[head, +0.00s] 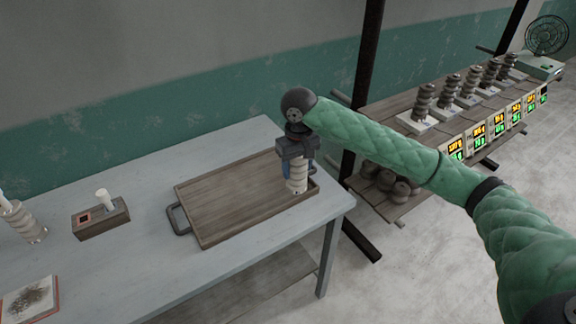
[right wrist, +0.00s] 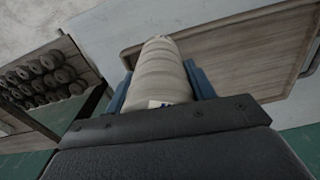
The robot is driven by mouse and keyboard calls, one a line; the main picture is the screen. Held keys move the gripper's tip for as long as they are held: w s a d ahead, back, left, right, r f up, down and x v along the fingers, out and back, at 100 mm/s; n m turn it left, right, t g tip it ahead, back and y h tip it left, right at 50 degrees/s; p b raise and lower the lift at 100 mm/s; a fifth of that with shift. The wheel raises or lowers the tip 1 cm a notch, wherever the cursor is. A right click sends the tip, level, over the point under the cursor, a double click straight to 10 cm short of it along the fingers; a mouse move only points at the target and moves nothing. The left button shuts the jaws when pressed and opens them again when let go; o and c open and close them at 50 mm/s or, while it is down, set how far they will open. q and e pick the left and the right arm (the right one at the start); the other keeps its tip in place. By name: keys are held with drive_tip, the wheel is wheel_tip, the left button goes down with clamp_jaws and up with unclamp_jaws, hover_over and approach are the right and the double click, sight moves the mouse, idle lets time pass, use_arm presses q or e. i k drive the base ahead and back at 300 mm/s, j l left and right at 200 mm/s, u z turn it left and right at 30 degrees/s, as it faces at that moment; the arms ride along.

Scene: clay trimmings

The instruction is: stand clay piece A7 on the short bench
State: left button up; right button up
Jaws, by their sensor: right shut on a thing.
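A pale, ridged clay cylinder (head: 296,184) is upright in my right gripper (head: 297,164), at the right end of the wooden tray (head: 235,198). I cannot tell whether its base touches the tray. In the right wrist view the same clay cylinder (right wrist: 160,72) sits between the blue fingers of my right gripper (right wrist: 160,90). A label shows at its near end, but its writing is mostly hidden, so I cannot confirm it is A7. The tray lies on a grey-blue bench (head: 150,268). My left gripper is out of view.
Another ridged clay piece (head: 24,224) stands at the bench's left. A wooden block (head: 101,219) with a white peg and a framed picture (head: 30,301) lie nearby. At right, a rack (head: 385,120) holds several dark ridged stacks and lit displays.

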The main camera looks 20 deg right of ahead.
sight(106, 268)
drive_tip(key=u, duration=0.45)
drive_tip(key=l+u, duration=0.1)
drive_tip(key=u, duration=0.75)
drive_tip(key=l+u, duration=0.1)
drive_tip(key=u, duration=0.35)
drive_tip(key=k+j, duration=0.05)
